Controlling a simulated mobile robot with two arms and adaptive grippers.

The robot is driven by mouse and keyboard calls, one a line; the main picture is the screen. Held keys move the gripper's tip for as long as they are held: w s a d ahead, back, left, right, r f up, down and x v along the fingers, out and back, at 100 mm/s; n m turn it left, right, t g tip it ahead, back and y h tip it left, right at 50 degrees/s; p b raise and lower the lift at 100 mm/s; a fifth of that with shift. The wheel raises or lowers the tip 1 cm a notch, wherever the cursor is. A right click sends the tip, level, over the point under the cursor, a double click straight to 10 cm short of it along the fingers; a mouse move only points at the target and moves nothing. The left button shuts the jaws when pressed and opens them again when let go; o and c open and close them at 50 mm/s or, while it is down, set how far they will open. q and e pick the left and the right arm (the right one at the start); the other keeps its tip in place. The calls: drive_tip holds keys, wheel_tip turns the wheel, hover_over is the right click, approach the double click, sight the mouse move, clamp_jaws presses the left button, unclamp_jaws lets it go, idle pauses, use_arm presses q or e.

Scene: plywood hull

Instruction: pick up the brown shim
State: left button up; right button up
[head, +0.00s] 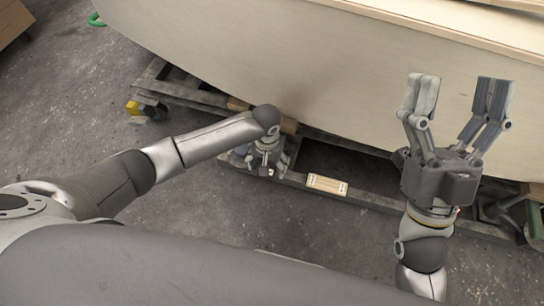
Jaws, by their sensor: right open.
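My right gripper (457,98) points up in front of the hull's side, its fingers spread wide and nothing between them. My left gripper (262,162) is small and partly hidden below my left wrist, near the trolley rail; its fingers are too unclear to read. A brown wooden piece (238,103) shows under the hull, left of my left wrist, and more brown wood (290,125) shows just right of it. I cannot tell whether either is the brown shim. A small pale tan piece with dark marks (327,185) lies on the rail, right of my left gripper.
The pale plywood hull (270,60) fills the upper part, resting on a grey metal trolley (375,197). A green object (97,19) lies at the top left. The concrete floor (60,110) is mostly clear at the left.

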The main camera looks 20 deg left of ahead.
use_arm(q)
drive_tip(key=shift+c, duration=0.5)
drive_tip(key=c, duration=1.1)
drive_tip(key=shift+r, duration=0.2)
